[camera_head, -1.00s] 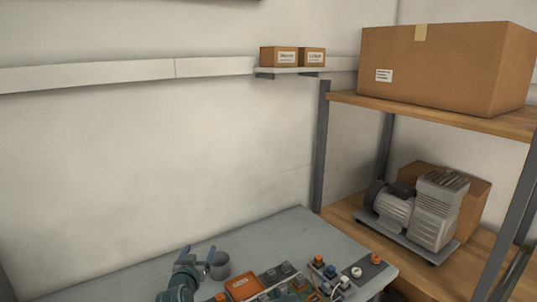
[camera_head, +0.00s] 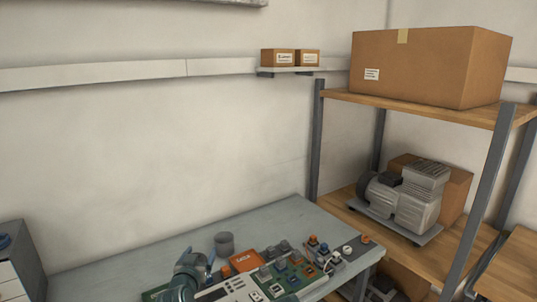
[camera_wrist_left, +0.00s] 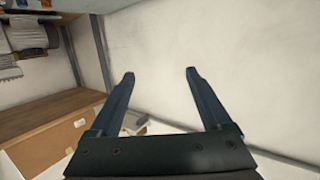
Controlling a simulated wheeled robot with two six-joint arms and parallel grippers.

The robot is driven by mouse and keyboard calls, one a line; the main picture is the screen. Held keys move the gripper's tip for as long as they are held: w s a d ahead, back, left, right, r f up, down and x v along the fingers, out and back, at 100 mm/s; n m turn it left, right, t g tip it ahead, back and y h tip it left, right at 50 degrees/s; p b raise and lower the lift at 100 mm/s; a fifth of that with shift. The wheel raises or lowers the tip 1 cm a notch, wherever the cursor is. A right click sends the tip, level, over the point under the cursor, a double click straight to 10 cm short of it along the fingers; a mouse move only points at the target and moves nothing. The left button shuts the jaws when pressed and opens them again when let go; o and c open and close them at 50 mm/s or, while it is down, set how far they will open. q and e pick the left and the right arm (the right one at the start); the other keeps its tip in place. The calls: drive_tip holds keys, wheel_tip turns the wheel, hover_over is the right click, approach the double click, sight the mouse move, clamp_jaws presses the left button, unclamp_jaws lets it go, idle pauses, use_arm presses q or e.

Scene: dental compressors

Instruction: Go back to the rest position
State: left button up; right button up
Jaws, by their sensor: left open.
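My right gripper is not in either view.
A circuit board (camera_head: 281,277) with several small parts and an orange box (camera_head: 244,261) lies on the workbench. A shelf rack (camera_head: 466,114) on the right holds a compressor (camera_head: 411,202) and a large cardboard box (camera_head: 425,66).

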use_arm(q)
drive_tip(key=s+d+f+m+g+h+b, duration=0.1)
drive_tip(key=s+d+f+m+g+b, duration=0.1)
drive_tip(key=s+d+f+g, duration=0.35)
drive_tip(key=s+d+f+m+g+h+b, duration=0.1)
drive_tip(key=s+d+f+g+h+b, duration=0.1)
drive_tip(key=d+f, duration=0.65)
drive_tip(key=s+f+g+y+b, duration=0.1)
drive_tip(key=s+f+g, duration=0.3)
drive_tip(key=s, duration=0.4)
drive_tip(key=s+f+g+y+b, duration=0.2)
drive_tip(key=s+f+g+y, duration=0.1)
drive_tip(key=s+f, duration=0.3)
drive_tip(key=shift+s+d+f+m+g, duration=0.15)
drive_tip(key=shift+s+f+m+g, duration=0.2)
drive_tip(key=shift+s+g, duration=0.6)
